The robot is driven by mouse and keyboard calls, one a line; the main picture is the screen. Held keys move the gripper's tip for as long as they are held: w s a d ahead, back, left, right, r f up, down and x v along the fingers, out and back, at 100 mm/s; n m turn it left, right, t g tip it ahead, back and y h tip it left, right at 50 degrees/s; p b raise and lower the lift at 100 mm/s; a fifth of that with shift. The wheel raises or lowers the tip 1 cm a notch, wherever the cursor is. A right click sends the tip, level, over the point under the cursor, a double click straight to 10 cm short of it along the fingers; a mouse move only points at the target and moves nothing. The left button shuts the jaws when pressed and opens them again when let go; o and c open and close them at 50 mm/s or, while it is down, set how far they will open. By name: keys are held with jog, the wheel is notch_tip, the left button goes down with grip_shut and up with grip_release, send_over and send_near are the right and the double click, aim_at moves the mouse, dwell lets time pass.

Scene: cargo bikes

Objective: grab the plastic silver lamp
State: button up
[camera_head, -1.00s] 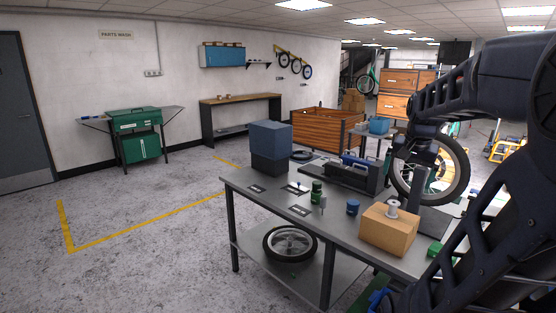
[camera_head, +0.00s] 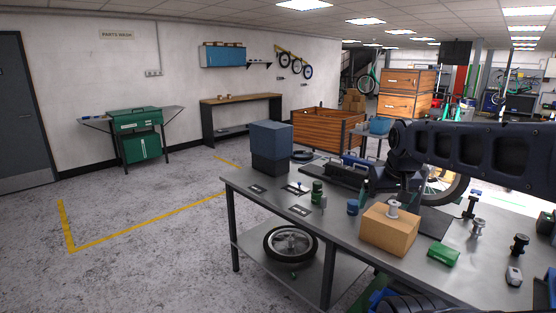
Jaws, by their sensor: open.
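A small silver-white round-topped piece (camera_head: 393,209), which may be the silver lamp, stands on top of a cardboard box (camera_head: 388,232) on the steel workbench (camera_head: 340,224). Other small pieces at the bench's right are a silver one (camera_head: 478,228) and a grey-white one (camera_head: 514,275); I cannot tell for certain which is the lamp. My gripper (camera_head: 396,190) points down, open, just above and behind the piece on the box. Its dark fingers blend with the background, and I see no contact.
On the bench are a green jar (camera_head: 317,191), a blue canister (camera_head: 352,207), a green block (camera_head: 443,255) and a dark upright piece (camera_head: 519,244). A blue bin (camera_head: 271,139) stands at its far left corner.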

jog(key=c, duration=0.8)
jog(key=shift+c, duration=0.2)
